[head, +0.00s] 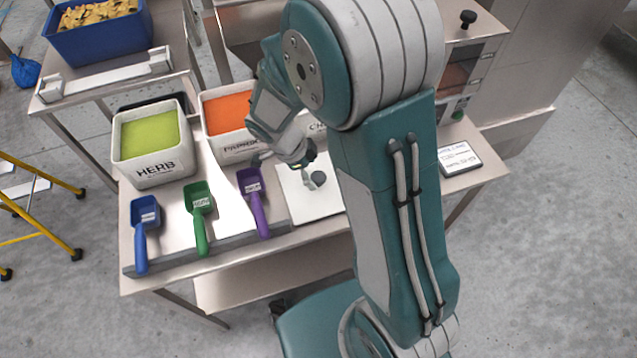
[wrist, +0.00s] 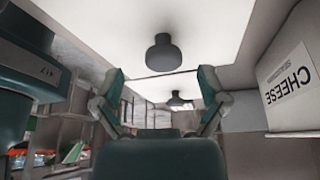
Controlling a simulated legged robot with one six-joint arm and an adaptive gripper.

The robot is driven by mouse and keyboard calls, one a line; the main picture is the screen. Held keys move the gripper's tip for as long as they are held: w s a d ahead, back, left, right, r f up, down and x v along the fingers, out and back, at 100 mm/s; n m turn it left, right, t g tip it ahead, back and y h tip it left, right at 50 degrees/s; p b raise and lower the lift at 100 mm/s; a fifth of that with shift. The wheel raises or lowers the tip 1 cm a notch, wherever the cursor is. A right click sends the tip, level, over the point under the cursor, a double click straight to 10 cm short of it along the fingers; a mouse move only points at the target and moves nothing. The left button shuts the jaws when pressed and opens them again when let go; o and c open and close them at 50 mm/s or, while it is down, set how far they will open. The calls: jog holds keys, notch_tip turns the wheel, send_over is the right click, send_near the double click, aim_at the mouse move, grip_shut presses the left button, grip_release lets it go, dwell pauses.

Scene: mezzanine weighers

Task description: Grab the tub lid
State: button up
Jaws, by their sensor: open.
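The tub lid (head: 309,205) is a flat white plate with a dark round knob (head: 319,180). It lies on the steel table to the right of the purple scoop. In the wrist view the white lid (wrist: 215,25) fills the upper part, and its dark knob (wrist: 164,50) stands at the middle. My gripper (wrist: 161,74) is open and empty, its two fingers apart to the left and right of the knob in that view. In the head view my gripper (head: 297,160) is just above and left of the knob, partly hidden by my arm.
Blue (head: 142,230), green (head: 200,218) and purple (head: 253,203) scoops lie left of the lid. The HERB tub (head: 155,168) and an orange-filled tub (head: 232,148) stand behind. A CHEESE tub (wrist: 288,85) is close at right in the wrist view. A small device (head: 459,159) lies at right.

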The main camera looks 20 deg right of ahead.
aim_at(317, 176)
jog(key=x, duration=0.4)
jog(key=shift+w+d, duration=0.1)
jog(key=shift+w, duration=0.1)
grip_shut()
jog(key=shift+r, duration=0.5)
notch_tip(317, 176, up, 2)
jog(key=shift+r, duration=0.1)
jog(key=s+a+r, duration=0.3)
jog(key=a+r, duration=0.7)
jog(key=a, duration=0.3)
jog(key=shift+a, duration=0.4)
